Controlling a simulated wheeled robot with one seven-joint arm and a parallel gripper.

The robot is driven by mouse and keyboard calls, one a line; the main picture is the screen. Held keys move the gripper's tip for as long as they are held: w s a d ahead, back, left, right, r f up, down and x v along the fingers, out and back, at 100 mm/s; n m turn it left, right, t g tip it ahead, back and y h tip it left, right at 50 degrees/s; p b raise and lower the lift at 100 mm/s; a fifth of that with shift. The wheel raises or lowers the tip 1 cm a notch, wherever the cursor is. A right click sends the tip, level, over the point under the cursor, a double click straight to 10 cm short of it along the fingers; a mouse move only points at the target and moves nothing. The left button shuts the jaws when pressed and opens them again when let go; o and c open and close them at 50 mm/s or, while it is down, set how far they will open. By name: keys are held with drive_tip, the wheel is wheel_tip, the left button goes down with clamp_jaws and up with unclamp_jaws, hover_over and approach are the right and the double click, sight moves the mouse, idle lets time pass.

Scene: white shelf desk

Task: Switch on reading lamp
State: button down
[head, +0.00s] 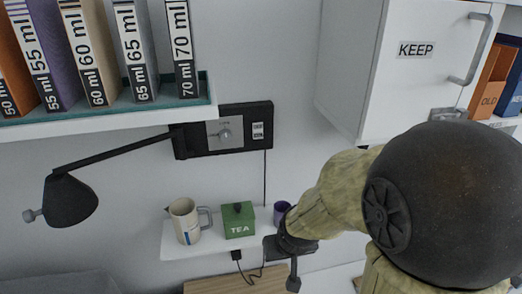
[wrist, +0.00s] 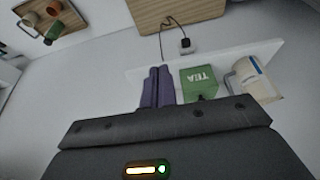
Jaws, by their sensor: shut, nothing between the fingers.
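The black reading lamp (head: 70,200) hangs at the left on a long thin arm from a dark wall panel (head: 195,147). Its shade shows no glow. A grey knob on its end sticks out to the left (head: 31,215). The panel carries a silver plate with a round knob (head: 225,134) and a small pale two-part label or switch (head: 258,130), too small to read. My gripper (head: 293,283) is low, right of the small shelf and well below the panel.
A binder shelf (head: 110,122) overhangs the lamp arm. A KEEP cabinet (head: 400,75) stands right of the panel.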

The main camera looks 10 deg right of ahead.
drive_tip(key=w+d+r+t+b, duration=0.1)
drive_tip(key=w+r+t+b, duration=0.1)
drive_tip(key=w+t+b, duration=0.85)
drive_tip(key=w+a+r+t+b, duration=0.1)
drive_tip(key=w+r+t+b, duration=0.2)
drive_tip(key=r+t, duration=0.4)
drive_tip(key=t+b, duration=0.1)
drive_tip(key=t, duration=0.2)
drive_tip(key=shift+w+t+b, duration=0.2)
drive_tip(key=shift+t+b, duration=0.15)
drive_tip(key=shift+b, duration=0.05)
drive_tip(key=p, duration=0.5)
approach(259, 133)
wheel_tip(259, 133, up, 5)
drive_tip(key=w, duration=0.2)
drive_tip(key=w+f+p, duration=0.1)
drive_tip(key=w, duration=0.1)
drive_tip(key=shift+f, duration=0.1)
drive_tip(key=shift+w+f+p, duration=0.1)
drive_tip(key=shift+w+p, duration=0.15)
drive_tip(key=shift+p, duration=0.05)
